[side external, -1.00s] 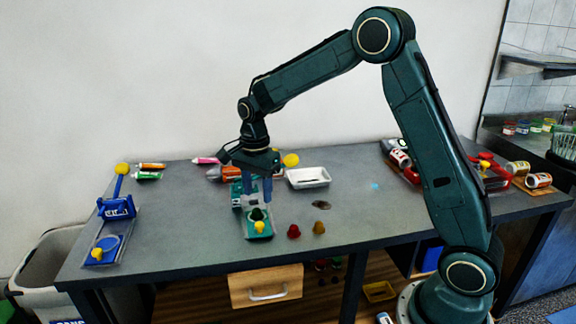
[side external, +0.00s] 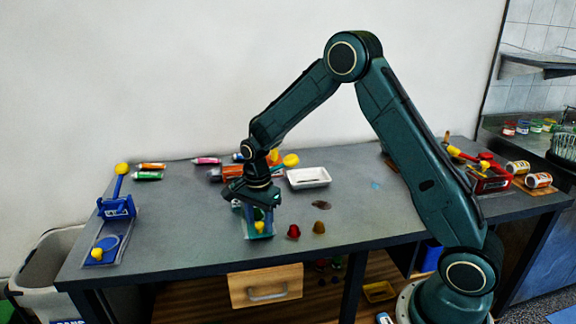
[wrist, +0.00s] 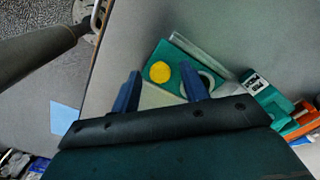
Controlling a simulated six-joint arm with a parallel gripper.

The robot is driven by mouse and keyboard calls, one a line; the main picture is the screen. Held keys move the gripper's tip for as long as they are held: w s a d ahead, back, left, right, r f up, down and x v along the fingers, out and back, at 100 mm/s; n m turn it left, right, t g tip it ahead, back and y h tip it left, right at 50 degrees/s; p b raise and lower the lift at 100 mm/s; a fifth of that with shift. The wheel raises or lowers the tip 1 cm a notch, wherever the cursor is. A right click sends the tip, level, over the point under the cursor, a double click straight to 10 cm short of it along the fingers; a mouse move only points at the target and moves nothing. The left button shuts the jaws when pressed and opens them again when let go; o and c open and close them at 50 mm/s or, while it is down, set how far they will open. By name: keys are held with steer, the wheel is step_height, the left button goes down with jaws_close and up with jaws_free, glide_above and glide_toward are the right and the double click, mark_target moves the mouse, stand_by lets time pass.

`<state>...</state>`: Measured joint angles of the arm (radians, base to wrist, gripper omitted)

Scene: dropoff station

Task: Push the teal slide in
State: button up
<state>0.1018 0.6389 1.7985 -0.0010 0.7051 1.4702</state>
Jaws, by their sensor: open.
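The teal slide (side external: 249,233) is at the front of the teal station near the table's front middle, with a yellow knob (side external: 260,227) standing on it. In the wrist view the teal slide (wrist: 178,52) and its round yellow knob (wrist: 160,72) show ahead of the fingers. My gripper (side external: 258,214) is low over the slide, pointing down, its blue fingers apart around the knob's position. In the wrist view my gripper (wrist: 160,88) is open, with nothing held. Whether a finger touches the knob cannot be told. My gripper hides much of the station's rear part.
A blue station (side external: 116,208) with its own yellow knob stands at left, and a red one (side external: 490,180) at right. A white tray (side external: 308,178) is behind.

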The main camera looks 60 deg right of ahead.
steer(key=shift+c, duration=0.3)
jaws_close()
steer(key=shift+w+d, duration=3.2)
steer(key=shift+w, duration=0.05)
steer(key=shift+o, duration=0.3)
jaws_free()
steer(key=shift+r, duration=0.1)
step_height(320, 180, up, 14)
steer(key=shift+f, duration=0.2)
